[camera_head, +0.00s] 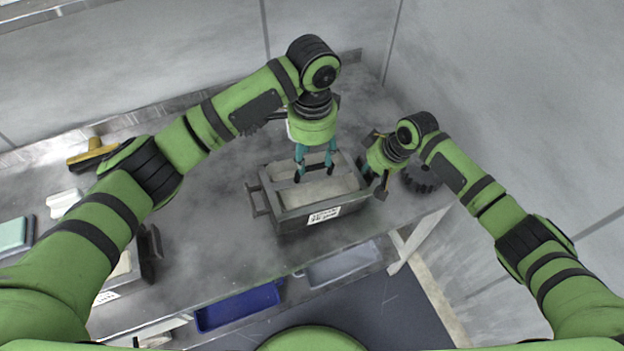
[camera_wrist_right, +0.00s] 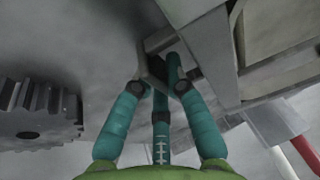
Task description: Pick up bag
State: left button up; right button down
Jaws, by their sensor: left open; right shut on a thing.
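A grey open bin (camera_head: 283,221) with a white label and side handles stands on the metal bench. A pale surface shows inside it, and I cannot make out a bag there. My left gripper (camera_head: 314,174) is open and points down into the bin's mouth, its teal fingers apart with nothing visible between them. My right gripper (camera_head: 377,188) is at the bin's right end. In the right wrist view its teal fingers (camera_wrist_right: 162,82) are closed around a dark handle (camera_wrist_right: 155,70) on the bin's side, partly hidden by the fingers.
A dark toothed wheel (camera_head: 421,180) lies right of my right gripper. A yellow-and-black tool (camera_head: 92,153) and another dark bin (camera_head: 148,255) are at the left. A blue tray (camera_head: 238,307) and a grey tray (camera_head: 342,264) sit below the bench's front edge.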

aim_at(313, 168)
pick_arm(q)
jog(key=shift+w+d+f, duration=0.1)
jog(key=shift+w+f, duration=0.05)
jog(key=shift+f, duration=1.4)
jog(key=shift+w+f, duration=0.15)
jog(key=shift+f, duration=1.4)
grip_shut()
